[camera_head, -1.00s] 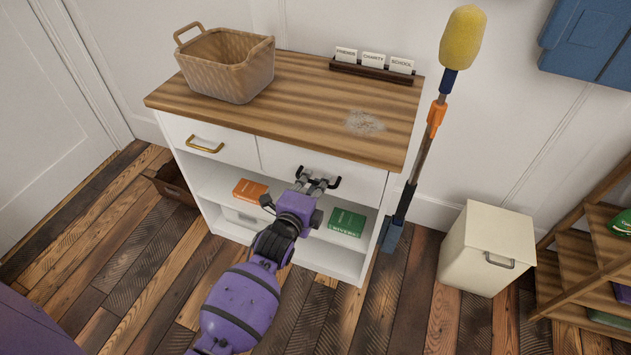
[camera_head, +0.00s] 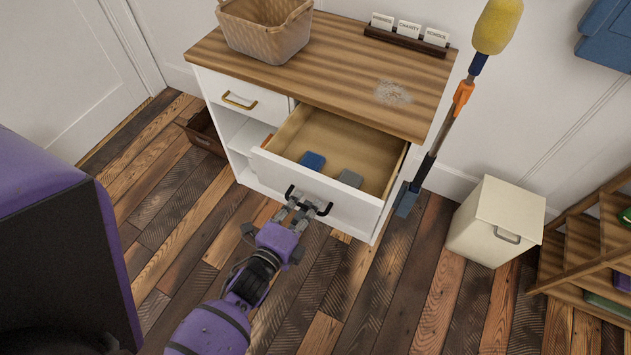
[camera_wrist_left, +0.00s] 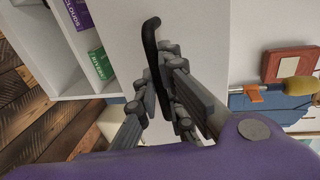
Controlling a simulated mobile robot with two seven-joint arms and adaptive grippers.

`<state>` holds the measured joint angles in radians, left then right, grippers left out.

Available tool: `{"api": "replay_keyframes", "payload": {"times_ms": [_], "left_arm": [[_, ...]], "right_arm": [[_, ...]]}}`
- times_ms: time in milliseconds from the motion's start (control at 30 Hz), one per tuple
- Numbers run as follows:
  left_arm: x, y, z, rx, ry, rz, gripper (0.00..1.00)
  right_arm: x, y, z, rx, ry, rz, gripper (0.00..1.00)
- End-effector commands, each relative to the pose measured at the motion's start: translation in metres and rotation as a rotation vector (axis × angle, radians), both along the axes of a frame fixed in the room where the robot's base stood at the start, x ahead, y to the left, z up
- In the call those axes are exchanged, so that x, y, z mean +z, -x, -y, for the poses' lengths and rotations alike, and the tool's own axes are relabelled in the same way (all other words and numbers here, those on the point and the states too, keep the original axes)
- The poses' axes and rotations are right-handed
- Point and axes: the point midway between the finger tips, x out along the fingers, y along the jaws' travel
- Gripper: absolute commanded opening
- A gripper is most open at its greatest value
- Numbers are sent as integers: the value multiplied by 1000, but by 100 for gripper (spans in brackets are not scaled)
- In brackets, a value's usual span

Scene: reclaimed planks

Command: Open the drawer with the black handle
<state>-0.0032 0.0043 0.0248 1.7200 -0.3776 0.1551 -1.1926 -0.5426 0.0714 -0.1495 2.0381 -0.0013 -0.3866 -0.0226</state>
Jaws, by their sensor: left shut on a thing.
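The drawer with the black handle (camera_head: 318,192) is the right one in the white cabinet and stands well open. Its black handle (camera_head: 290,191) runs across the front; it also shows in the left wrist view (camera_wrist_left: 151,40). My left gripper (camera_head: 303,206) is shut on the middle of the handle, in front of the drawer. Inside the drawer lie a blue item (camera_head: 312,161) and a grey item (camera_head: 350,178). My right gripper is in neither view.
The left drawer with a brass handle (camera_head: 239,101) is shut. A wicker basket (camera_head: 265,32) and a card holder (camera_head: 406,40) stand on the wooden top. A yellow-headed duster (camera_head: 497,25) leans at the right, beside a cream bin (camera_head: 497,220). Plank floor lies open in front.

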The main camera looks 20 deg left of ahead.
Motion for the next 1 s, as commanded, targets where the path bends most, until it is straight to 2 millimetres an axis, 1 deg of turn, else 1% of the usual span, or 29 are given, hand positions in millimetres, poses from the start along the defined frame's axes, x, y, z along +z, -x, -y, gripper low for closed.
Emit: {"api": "replay_keyframes", "payload": {"times_ms": [33,100,300,467,767,800,900,933,1000], "left_arm": [[1,9,-1,1,1,0,0],[1,19,-1,1,2,-1,0],[0,36,-1,1,1,0,0],[0,41,-1,0,0,1,0],[0,41,-2,0,0,1,0],[0,41,-2,0,0,1,9],[0,41,-1,0,0,1,22],[0,41,-2,0,0,1,26],[0,41,-2,0,0,1,28]], "right_arm": [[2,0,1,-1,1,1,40],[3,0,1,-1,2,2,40],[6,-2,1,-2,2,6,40],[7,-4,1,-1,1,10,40],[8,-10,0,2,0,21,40],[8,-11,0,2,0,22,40],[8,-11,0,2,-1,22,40],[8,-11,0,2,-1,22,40],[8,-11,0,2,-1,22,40]]}}
